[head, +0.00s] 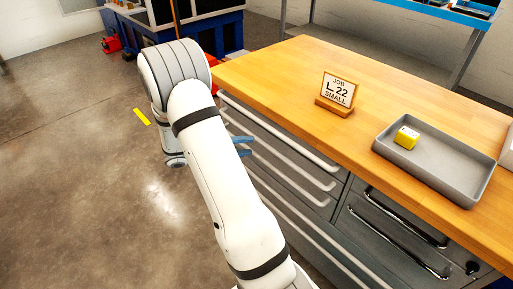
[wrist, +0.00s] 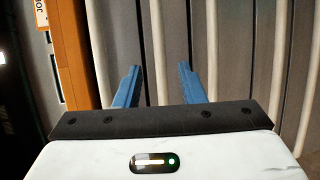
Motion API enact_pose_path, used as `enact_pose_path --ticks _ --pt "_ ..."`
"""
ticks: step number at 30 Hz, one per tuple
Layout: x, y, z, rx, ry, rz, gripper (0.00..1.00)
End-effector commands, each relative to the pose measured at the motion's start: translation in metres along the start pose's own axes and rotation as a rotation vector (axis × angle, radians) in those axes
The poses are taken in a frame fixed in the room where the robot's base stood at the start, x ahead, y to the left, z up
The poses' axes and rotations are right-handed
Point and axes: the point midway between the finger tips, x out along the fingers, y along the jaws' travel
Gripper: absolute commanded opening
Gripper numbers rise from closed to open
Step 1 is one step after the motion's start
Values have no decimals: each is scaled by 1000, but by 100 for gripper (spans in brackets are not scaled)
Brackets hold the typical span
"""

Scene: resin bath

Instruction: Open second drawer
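The grey drawer cabinet (head: 344,216) under the wooden worktop has a stack of drawers with long pale bar handles, and they look shut. The top handle (head: 280,134) runs just below the worktop edge. The second handle (head: 300,167) runs below it; in the wrist view this second handle (wrist: 155,50) is the second bar from the worktop. My gripper (head: 243,146) has two blue fingers, set apart in the wrist view (wrist: 158,85), with the second bar passing between them. It is open and grips nothing. I cannot tell whether the fingertips reach past the bar.
On the wooden worktop (head: 270,75) stand a job sign (head: 338,90) reading "L 22 SMALL" and a grey tray (head: 440,178) with a yellow block (head: 406,137). Drawers with dark handles (head: 405,218) lie to the right. The floor (head: 90,190) at left is clear.

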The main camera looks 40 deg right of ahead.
Motion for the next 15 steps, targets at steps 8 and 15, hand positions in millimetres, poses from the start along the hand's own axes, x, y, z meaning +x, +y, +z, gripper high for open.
enact_pose_path --ticks 8,15 --pt "40 -1 0 -1 -3 -2 36" --pt "47 0 0 -2 0 -2 36"
